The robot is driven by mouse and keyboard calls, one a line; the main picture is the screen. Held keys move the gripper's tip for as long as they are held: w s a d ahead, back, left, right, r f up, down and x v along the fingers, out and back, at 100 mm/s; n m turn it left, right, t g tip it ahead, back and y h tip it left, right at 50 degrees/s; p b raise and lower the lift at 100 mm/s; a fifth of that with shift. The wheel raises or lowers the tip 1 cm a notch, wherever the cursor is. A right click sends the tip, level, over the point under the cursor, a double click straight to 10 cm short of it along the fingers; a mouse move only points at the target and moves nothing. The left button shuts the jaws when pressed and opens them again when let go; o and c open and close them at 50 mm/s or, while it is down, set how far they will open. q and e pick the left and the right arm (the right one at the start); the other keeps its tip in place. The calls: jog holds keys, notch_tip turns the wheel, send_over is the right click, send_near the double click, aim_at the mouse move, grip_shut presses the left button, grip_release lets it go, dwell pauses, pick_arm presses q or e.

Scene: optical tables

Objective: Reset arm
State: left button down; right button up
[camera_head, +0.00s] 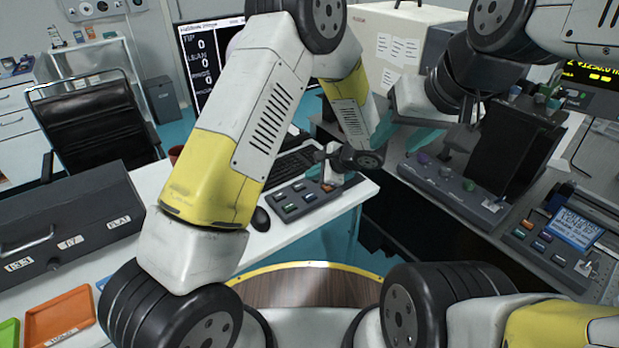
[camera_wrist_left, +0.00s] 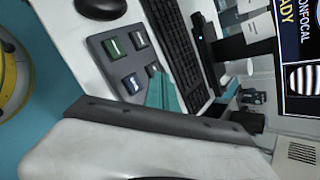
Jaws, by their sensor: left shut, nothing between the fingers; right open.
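My left gripper (camera_head: 314,173) is over the white desk in the head view, close above the button panel (camera_head: 297,206). Its teal fingers are together and hold nothing. They also show in the left wrist view (camera_wrist_left: 164,94), beside the button panel (camera_wrist_left: 126,60); whether they touch it is unclear. My right gripper (camera_head: 403,140) is further right in the head view, with its teal fingers spread apart and nothing between them. It is near the grey device with coloured knobs (camera_head: 437,187). My left upper arm hides part of the desk.
A keyboard (camera_head: 291,166) and a mouse (camera_head: 261,219) lie on the desk near the left gripper. A monitor (camera_head: 205,65) stands behind. A black case (camera_head: 70,225) and an orange tray (camera_head: 60,318) are at the left. A control panel (camera_head: 548,239) is at the right.

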pick_arm(q)
jog(key=shift+r, duration=0.1)
dwell(0.3)
jog(key=s+a+r+n+g+h, duration=0.1)
jog(key=s+a+r+n+g, duration=0.1)
jog(key=s+a+r+n, duration=0.45)
jog(key=s+a+r+n+g+h, duration=0.1)
jog(key=s+a+r+n+h, duration=0.15)
jog(key=a+r, duration=0.55)
jog(key=s+r+n+t+h, duration=0.3)
jog(key=s+r+n+h, duration=0.2)
jog(key=s+r, duration=0.8)
jog(key=shift+s+a+r+n, duration=0.25)
jog(key=shift+s+r+n, duration=0.15)
jog(key=shift+s+n, duration=1.3)
jog(key=shift+s+m+h, duration=0.25)
jog(key=shift+m, duration=0.05)
